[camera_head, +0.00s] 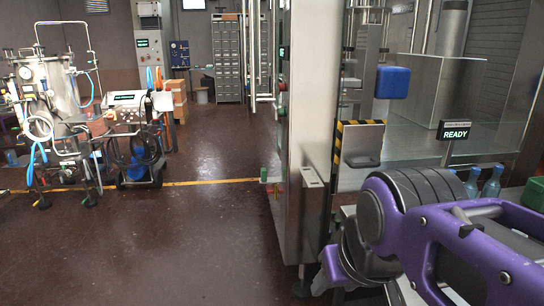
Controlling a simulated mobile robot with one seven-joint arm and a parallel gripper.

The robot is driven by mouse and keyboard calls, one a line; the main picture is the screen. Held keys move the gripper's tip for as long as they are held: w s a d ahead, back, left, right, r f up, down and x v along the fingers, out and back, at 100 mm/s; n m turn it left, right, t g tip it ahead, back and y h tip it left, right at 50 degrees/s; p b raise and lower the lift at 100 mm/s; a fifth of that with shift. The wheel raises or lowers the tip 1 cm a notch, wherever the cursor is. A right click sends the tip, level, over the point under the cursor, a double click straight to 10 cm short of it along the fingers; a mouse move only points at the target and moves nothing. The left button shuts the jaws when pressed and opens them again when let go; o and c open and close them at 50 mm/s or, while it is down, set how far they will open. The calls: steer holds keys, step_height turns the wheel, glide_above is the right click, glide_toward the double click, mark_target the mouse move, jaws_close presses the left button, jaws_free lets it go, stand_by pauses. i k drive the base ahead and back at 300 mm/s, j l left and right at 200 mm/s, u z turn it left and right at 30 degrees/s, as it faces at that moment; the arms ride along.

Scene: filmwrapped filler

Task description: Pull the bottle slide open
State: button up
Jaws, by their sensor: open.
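Two clear bluish bottles (492,182) stand upright on the machine at the right, partly hidden behind my purple arm. I cannot tell for sure which part is the bottle slide. A grey plate with a yellow-and-black striped frame (338,144) and a dark ledge at its foot is on the machine front, left of the bottles. My arm fills the lower right and covers much of the machine's lower front. My gripper is not visible in this view.
A steel cabinet column (308,110) stands left of the striped frame. A blue block (392,82) and a sign reading READY (454,130) are on the machine. Wheeled equipment (130,125) with hoses stands at the far left. The dark floor (190,230) between is clear.

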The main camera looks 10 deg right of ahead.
mark_target(362, 144)
steer(key=i+j, duration=0.2)
steer(key=i, duration=0.3)
steer(key=i+j, duration=0.2)
steer(key=i, duration=0.25)
steer(key=i+j, duration=0.2)
steer(key=i, duration=0.3)
